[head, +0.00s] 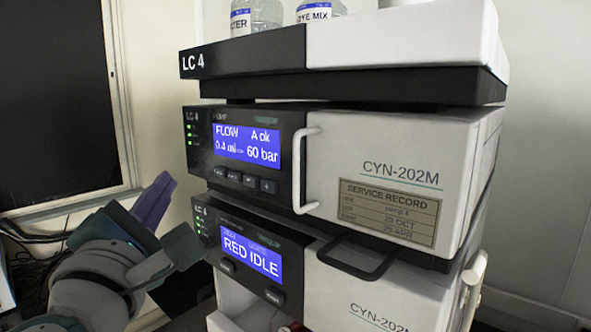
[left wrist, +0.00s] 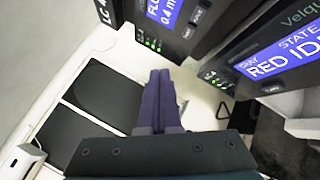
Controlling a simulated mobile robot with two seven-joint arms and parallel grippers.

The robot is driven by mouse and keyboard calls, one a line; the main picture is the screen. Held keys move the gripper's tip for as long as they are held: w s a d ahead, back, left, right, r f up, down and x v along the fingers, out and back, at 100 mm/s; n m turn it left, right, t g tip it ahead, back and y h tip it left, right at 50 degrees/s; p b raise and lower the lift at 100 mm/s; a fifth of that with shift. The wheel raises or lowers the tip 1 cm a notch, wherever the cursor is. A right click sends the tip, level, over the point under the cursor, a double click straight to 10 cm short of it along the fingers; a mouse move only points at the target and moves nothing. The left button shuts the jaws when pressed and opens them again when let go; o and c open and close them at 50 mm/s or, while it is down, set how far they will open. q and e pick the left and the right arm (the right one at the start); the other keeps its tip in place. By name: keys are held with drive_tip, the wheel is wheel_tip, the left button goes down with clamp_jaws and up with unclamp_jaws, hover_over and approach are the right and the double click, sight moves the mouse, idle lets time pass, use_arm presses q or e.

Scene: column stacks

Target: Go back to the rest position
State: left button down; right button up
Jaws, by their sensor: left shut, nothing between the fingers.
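My left gripper (head: 166,182) has purple fingers and is left of the instrument stack in the head view, beside the lower module. In the left wrist view its fingers (left wrist: 160,76) are closed together with nothing between them. They point toward the gap at the stack's left side and look clear of it, though the exact distance is hard to tell. My right gripper is in neither view.
The LC 4 stack has a pump module (head: 400,165) reading 60 bar, with a white handle (head: 298,170). Below it is a module whose screen (head: 250,252) reads RED IDLE. Bottles (head: 256,18) stand on top.

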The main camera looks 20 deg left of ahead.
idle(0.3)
use_arm(q)
drive_tip(key=s+d+m+h+p, duration=0.2)
drive_tip(key=d+m+h, duration=1.05)
drive_tip(key=m, duration=0.25)
drive_tip(key=s+d+f+m+g+h+p, duration=0.1)
drive_tip(key=s+d+f+m+g+h, duration=0.1)
drive_tip(key=s+d+f+m+g, duration=0.5)
drive_tip(key=s+a+f+m+g+y+p, duration=0.1)
drive_tip(key=s+a+f+m+g+y, duration=0.1)
drive_tip(key=s, duration=0.5)
drive_tip(key=s+a+f+m+g+y+p, duration=0.1)
drive_tip(key=s+a+f+m+g+y, duration=0.2)
drive_tip(key=s+a+m+g, duration=0.3)
drive_tip(key=s+a+y, duration=0.1)
drive_tip(key=s+a, duration=0.1)
drive_tip(key=shift+s+m, duration=0.3)
drive_tip(key=shift+m, duration=0.1)
drive_tip(key=shift+f+y, duration=0.1)
drive_tip(key=shift+y, duration=0.15)
